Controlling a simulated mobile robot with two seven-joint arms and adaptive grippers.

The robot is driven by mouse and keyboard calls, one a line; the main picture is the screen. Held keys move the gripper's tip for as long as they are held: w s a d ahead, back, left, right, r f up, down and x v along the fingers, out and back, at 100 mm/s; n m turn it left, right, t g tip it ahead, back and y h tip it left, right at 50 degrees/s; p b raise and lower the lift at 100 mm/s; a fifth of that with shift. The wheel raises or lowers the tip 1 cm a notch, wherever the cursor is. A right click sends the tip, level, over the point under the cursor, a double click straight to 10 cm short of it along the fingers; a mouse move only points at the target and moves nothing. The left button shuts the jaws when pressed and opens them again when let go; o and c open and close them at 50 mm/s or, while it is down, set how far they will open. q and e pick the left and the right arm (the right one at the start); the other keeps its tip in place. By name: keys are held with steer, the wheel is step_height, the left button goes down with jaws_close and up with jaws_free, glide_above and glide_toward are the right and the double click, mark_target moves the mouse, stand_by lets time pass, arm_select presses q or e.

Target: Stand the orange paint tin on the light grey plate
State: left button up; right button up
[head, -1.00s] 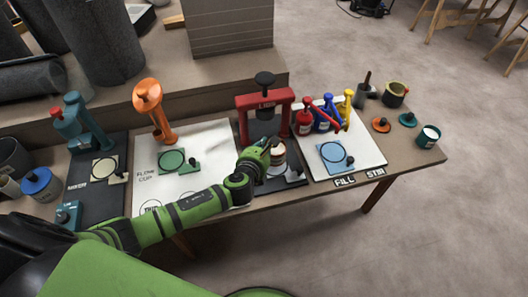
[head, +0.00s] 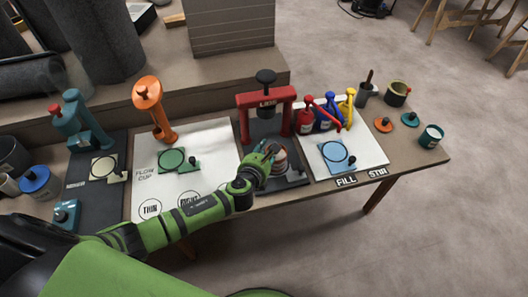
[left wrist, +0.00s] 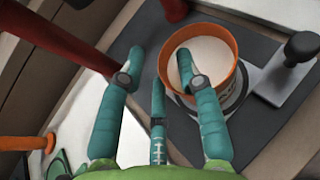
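The orange paint tin (head: 281,162) stands upright at the red press. In the left wrist view the tin (left wrist: 231,50) shows its orange rim and pale inside. It appears to stand on the light grey plate (left wrist: 241,93), which it mostly hides; a grey tab with a black knob sticks out. My left gripper (head: 266,157) is at the tin's left side. My right gripper is not in view.
The red press (head: 265,98) stands just behind the tin. Red, blue and yellow pump bottles (head: 326,117) and a blue plate (head: 335,152) are to the right. A green plate (head: 172,159) and an orange stand (head: 153,110) are to the left. The floor in front is free.

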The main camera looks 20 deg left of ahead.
arm_select(q)
steer(key=shift+s+r, duration=0.1)
steer(key=shift+r, duration=0.1)
steer(key=p+v, duration=0.1)
steer(key=v, duration=1.1)
steer(key=shift+p, duration=0.4)
